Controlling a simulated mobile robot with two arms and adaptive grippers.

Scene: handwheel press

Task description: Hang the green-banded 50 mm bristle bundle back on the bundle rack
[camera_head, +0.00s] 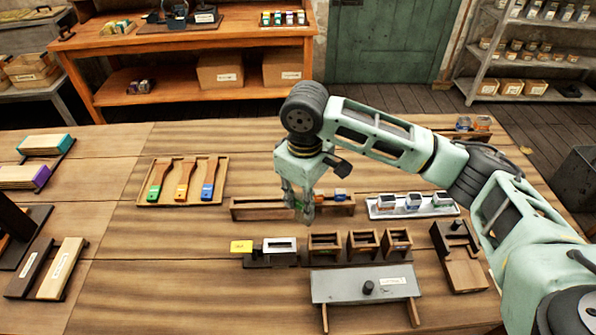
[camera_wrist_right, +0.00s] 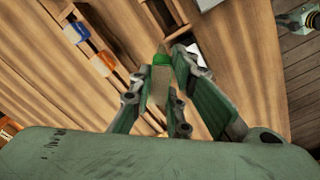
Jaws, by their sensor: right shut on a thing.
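My right gripper (camera_head: 303,208) is over the wooden bundle rack (camera_head: 258,211), near its middle. In the head view the fingers mostly hide this bundle. An orange-banded bundle (camera_wrist_right: 103,63) and a blue-banded bundle (camera_wrist_right: 75,33) sit on the rack beside it. I cannot tell whether the held bundle touches the rack. My left gripper is not in view.
A white tray (camera_head: 412,211) with small tins is to the right. Wooden boxes (camera_head: 362,243) and a grey-topped stand (camera_head: 345,285) are in front. The table's left middle is clear.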

